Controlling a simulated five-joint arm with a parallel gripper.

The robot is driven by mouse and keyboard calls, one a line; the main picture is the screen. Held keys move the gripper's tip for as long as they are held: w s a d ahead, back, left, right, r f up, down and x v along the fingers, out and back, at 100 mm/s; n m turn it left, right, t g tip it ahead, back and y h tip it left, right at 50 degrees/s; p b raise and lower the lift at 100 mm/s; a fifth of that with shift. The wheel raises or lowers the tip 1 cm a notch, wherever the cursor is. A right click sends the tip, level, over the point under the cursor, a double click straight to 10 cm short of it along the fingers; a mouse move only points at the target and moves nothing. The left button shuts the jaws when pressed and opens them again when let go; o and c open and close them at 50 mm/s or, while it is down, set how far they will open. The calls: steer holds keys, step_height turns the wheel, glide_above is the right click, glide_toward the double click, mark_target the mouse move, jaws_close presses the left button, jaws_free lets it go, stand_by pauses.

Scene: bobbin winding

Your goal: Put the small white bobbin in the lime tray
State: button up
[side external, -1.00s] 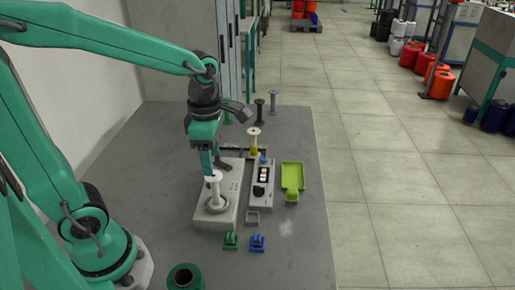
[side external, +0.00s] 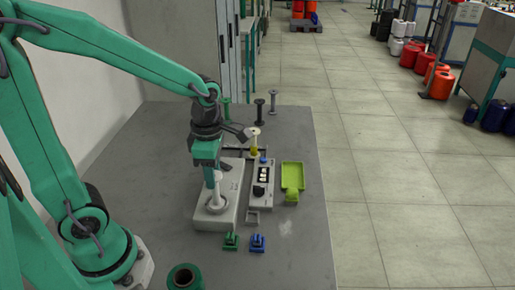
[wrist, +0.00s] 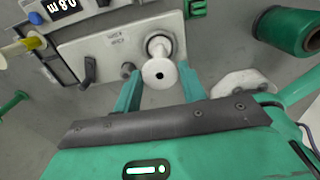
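The small white bobbin (side external: 218,186) stands upright on the round seat of the pale grey winder (side external: 229,213). In the wrist view the two green fingers of my gripper (wrist: 158,80) are apart, one on each side of the bobbin, with gaps visible beside the flange. The lime tray (side external: 293,175) lies to the right of the winder and looks empty.
A yellow-wound bobbin (side external: 254,142) stands behind the control box (side external: 262,190). Dark (side external: 260,112) and grey (side external: 273,102) bobbins stand farther back. Green (side external: 231,241) and blue (side external: 257,242) clips and a green spool (side external: 185,277) are in front. The table's right side is clear.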

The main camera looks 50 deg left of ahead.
steer(key=c, duration=0.3)
steer(key=shift+r, duration=0.2)
steer(key=shift+r, duration=2.3)
steer(key=shift+w, duration=0.1)
steer(key=shift+w+r, duration=0.1)
steer(key=shift+w, duration=0.35)
steer(key=w+d+f, duration=0.1)
steer(key=w, duration=1.1)
steer(key=w+f, duration=0.2)
steer(key=w, duration=1.1)
steer(key=shift+w+d, duration=0.2)
steer(key=shift+d, duration=0.2)
